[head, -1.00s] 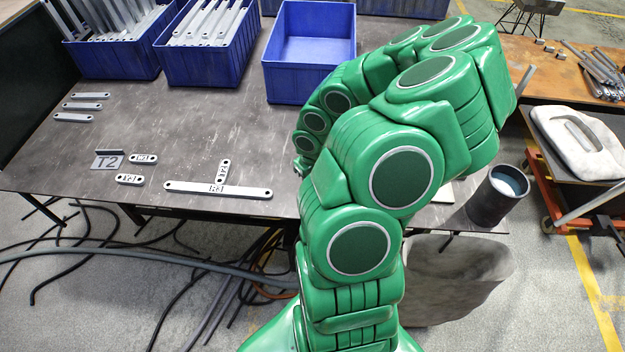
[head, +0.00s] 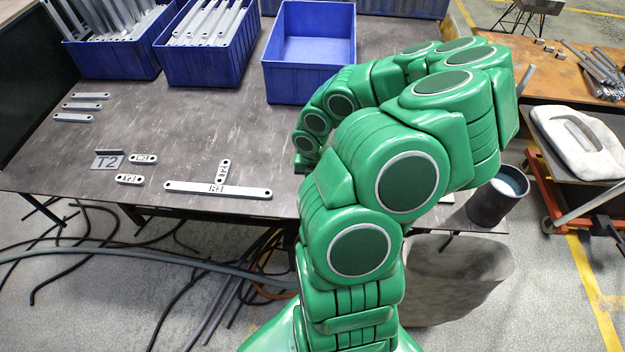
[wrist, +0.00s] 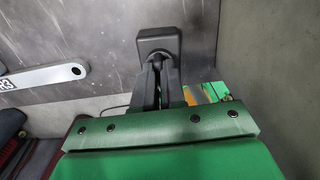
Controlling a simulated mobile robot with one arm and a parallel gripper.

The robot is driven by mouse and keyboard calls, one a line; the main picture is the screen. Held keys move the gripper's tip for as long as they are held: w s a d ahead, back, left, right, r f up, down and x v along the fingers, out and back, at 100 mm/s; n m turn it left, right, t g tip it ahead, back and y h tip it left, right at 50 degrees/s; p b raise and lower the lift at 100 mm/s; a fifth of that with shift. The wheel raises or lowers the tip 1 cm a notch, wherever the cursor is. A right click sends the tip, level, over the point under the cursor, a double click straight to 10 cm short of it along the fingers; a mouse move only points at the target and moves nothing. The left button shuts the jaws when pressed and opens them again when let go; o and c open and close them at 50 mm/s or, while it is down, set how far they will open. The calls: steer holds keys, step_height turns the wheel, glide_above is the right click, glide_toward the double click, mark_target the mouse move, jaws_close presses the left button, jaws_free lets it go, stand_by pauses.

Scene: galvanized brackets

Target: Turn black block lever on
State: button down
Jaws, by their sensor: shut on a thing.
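In the wrist view, the black block (wrist: 158,40) sits on the grey metal table top, just beyond my fingertips. My gripper (wrist: 161,72) reaches up to the block's near side with its dark fingers close together, shut on the lever. The lever itself is mostly hidden between the fingers, so its angle cannot be read. In the head view my green arm covers the block and most of the gripper.
A flat bar marked R3 (head: 190,188) lies left of my gripper; it also shows in the wrist view (wrist: 40,78). Small labelled plates (head: 130,179) lie farther left. Blue bins (head: 312,85) stand behind. A dark cup (head: 490,205) stands to the right of my arm.

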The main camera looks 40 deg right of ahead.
stand_by(0.3)
steer(key=c, duration=1.2)
jaws_free()
steer(key=shift+r, duration=0.15)
steer(key=shift+r, duration=3.75)
